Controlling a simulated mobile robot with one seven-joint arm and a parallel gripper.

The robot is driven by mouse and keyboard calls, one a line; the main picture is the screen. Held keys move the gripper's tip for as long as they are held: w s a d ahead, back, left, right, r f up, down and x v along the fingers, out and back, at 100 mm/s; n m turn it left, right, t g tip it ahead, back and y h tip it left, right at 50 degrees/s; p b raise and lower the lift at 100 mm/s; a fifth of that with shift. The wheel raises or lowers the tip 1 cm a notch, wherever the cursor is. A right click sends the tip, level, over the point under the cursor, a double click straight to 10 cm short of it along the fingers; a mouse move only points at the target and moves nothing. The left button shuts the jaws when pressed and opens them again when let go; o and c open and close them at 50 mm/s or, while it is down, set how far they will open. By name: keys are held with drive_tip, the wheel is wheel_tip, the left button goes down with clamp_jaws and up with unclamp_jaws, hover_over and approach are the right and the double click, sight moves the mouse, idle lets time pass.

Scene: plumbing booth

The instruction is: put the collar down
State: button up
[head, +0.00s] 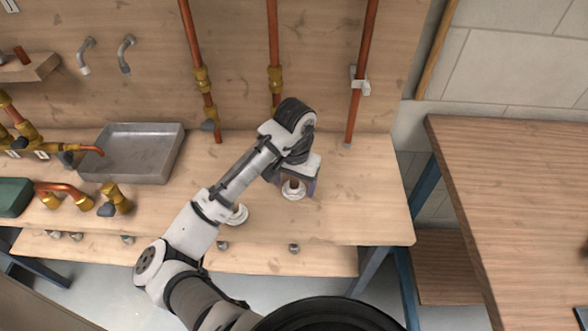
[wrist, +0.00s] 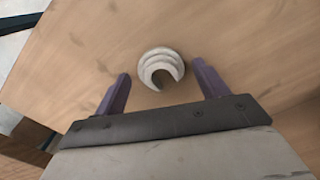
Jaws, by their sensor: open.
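A white collar (wrist: 161,56), stepped and C-shaped with its slot facing me, lies on the wooden bench in the wrist view. In the head view a white ring-shaped piece (head: 294,194), which appears to be this collar, is just below my gripper (head: 298,187). In the wrist view the two purple fingers stand wide apart, one on each side of the collar, with visible gaps. My gripper is open and holds nothing. A second white round piece (head: 238,214) lies to the left, partly hidden by my arm.
A grey metal tray (head: 135,150) and brass and copper fittings (head: 117,198) are on the bench's left. Copper pipes (head: 362,70) rise along the back board. Bare bench (head: 365,200) lies to the right; a separate brown table (head: 515,190) stands beyond a gap.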

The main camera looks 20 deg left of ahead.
wheel_tip(320, 180, up, 12)
drive_tip(key=shift+f, duration=0.25)
